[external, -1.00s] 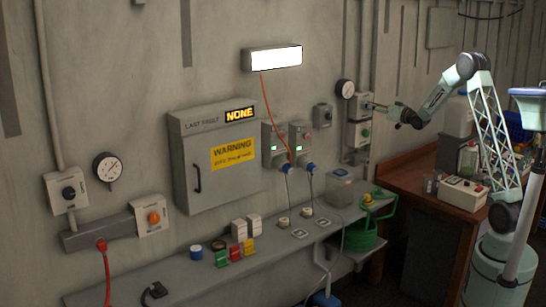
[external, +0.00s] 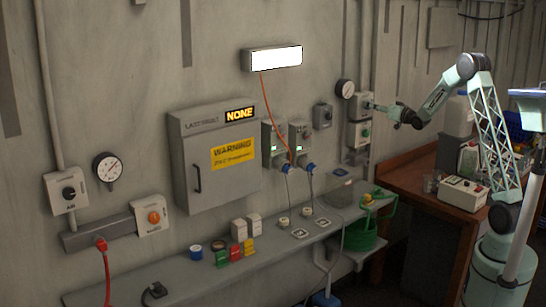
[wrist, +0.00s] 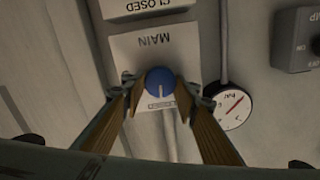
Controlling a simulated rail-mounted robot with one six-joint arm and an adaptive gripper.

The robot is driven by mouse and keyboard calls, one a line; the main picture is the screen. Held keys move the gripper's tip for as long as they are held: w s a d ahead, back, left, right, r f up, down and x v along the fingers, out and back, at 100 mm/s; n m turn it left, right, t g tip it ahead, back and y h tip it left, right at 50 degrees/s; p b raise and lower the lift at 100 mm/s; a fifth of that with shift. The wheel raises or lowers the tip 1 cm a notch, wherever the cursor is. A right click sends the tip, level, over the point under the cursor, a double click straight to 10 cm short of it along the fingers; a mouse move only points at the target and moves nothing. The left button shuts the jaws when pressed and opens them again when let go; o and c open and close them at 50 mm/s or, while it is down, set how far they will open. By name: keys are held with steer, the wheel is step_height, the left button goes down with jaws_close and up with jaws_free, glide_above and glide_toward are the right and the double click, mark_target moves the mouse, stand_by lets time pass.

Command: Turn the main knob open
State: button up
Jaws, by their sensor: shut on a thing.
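The main knob (wrist: 160,82) is a round blue knob with a pale pointer line that runs toward the bottom of the wrist view. It sits on a light plate (wrist: 148,48) marked MAIN, which reads upside down there. My gripper (wrist: 162,95) is shut on the knob, with one finger on each side of it. In the external view my gripper (external: 373,106) reaches left to the upper grey box (external: 358,101) on the wall. The knob itself is hidden by the gripper in that view.
A round gauge marked bar (wrist: 232,106) is right beside the MAIN plate. A CLOSED label (wrist: 150,5) is at the top of the wrist view. A second switch box (external: 358,134) is below. A wooden bench (external: 425,190) stands beneath my arm.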

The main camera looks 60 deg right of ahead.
steer(key=m+p, duration=0.1)
steer(key=m, duration=1.5)
steer(key=shift+d+f+m+p, duration=0.1)
steer(key=shift+f+m+p, duration=0.05)
steer(key=shift+m+p, duration=0.25)
stand_by(0.6)
steer(key=o, duration=0.8)
steer(key=shift+o, duration=0.2)
steer(key=shift+s, duration=0.1)
steer(key=v, duration=1.2)
